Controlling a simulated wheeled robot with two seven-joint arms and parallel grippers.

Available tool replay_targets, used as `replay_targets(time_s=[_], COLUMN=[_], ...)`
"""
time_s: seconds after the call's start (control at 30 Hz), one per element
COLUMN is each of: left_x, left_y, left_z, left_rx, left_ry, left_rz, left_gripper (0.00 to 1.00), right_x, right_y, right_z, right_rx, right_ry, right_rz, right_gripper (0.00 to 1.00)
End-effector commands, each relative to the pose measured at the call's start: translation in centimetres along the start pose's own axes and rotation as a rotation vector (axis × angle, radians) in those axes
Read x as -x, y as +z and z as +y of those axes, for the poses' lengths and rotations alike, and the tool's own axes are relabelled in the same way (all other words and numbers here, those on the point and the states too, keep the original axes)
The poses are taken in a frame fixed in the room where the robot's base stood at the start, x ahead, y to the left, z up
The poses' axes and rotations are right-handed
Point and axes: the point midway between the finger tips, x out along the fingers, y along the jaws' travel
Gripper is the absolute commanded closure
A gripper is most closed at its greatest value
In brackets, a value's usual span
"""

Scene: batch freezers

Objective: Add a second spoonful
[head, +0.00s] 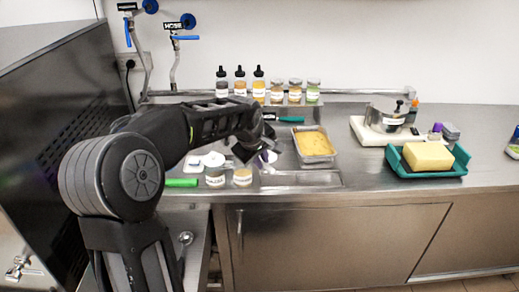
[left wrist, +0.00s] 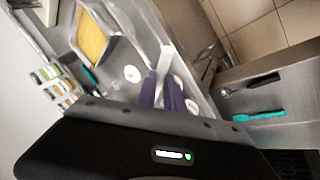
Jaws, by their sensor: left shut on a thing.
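My left gripper (head: 262,152) is above the counter's sunken front area, right of the jars. In the left wrist view, its purple fingers (left wrist: 163,95) are shut on a pale, narrow utensil (left wrist: 165,58), apparently the spoon. Its bowl and any load cannot be made out. Two labelled jars, one white-topped (head: 215,178) and one tan-topped (head: 242,176), stand left of and below the gripper. A metal pan of yellow mix (head: 316,143) lies to its right, and also shows in the left wrist view (left wrist: 91,40). My right gripper is not in view.
Several bottles and jars (head: 259,90) line the back ledge. A teal-handled tool (head: 290,119) lies behind the pan, a green handle (head: 181,183) at front left. A teal tray (head: 455,172) with a yellow block and a white board (head: 363,133) with a pot stand right.

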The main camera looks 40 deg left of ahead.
Motion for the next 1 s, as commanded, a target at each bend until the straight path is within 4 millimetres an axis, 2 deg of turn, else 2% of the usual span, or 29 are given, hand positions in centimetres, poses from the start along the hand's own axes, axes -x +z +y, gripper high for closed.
replay_targets(time_s=[0.03,0.27,0.33,0.57,0.8,1.0], left_x=[0.6,0.5,-0.4,-0.6,1.4,1.8], left_y=[-0.1,0.0,0.2,0.2,-0.4,-0.5], left_z=[0.6,1.1,1.3,2.2,2.9,3.0], left_rx=[-0.01,-0.042,-0.065,-0.123,-0.12,-0.12], left_ry=[-0.025,-0.142,-0.213,-0.431,-0.429,-0.429], left_rz=[-0.001,0.0,0.001,0.003,0.003,0.002], left_gripper=[1.0,1.0,1.0,1.0,1.0,1.0], right_x=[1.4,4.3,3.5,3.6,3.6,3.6], right_y=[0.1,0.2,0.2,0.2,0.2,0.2], right_z=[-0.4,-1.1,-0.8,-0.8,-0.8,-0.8], right_rx=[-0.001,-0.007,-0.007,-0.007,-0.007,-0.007], right_ry=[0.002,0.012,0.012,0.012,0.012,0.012], right_rz=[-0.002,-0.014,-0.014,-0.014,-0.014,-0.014], right_gripper=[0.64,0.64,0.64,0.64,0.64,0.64])
